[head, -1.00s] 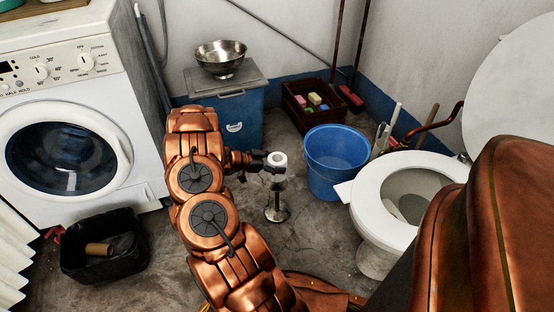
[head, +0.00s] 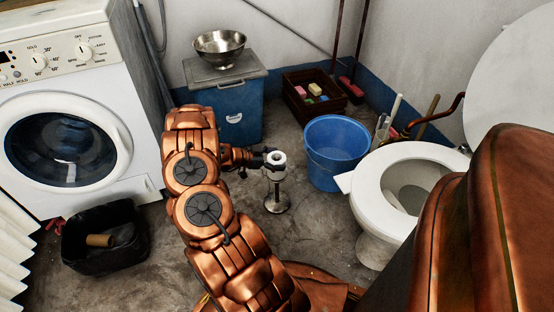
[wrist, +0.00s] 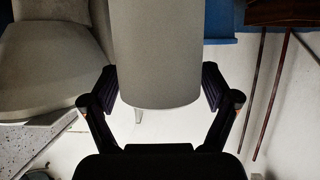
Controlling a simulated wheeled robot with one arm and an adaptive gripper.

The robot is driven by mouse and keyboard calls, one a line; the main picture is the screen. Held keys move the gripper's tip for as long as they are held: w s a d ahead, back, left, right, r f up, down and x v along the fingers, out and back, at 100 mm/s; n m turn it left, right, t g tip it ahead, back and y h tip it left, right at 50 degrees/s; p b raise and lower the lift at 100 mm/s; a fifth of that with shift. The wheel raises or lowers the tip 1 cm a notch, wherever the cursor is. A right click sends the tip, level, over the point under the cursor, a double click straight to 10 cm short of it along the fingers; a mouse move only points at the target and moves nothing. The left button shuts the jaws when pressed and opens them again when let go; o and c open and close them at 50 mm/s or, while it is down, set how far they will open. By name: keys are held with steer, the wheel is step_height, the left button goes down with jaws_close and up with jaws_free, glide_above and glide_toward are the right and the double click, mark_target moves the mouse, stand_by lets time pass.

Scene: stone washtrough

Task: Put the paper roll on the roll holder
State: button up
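The white paper roll (head: 276,170) is upright in the middle of the head view, its round top hole showing. In the wrist view the roll (wrist: 157,55) is a pale grey cylinder between my two fingers. My gripper (head: 271,160) is shut on it from the left, with a finger against each side (wrist: 160,88). The roll holder (head: 278,203) is a metal stand with a round base on the floor directly below the roll. Its pole shows under the roll. Whether the pole is inside the roll cannot be told.
A blue bucket (head: 335,155) and the toilet (head: 372,215) stand close on the right. A blue bin (head: 235,115) with a steel bowl (head: 219,46) on top is behind. A black bin (head: 78,247) and the washing machine (head: 125,150) are at left.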

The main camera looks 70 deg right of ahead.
steer(key=shift+o, duration=0.7)
steer(key=v, duration=1.2)
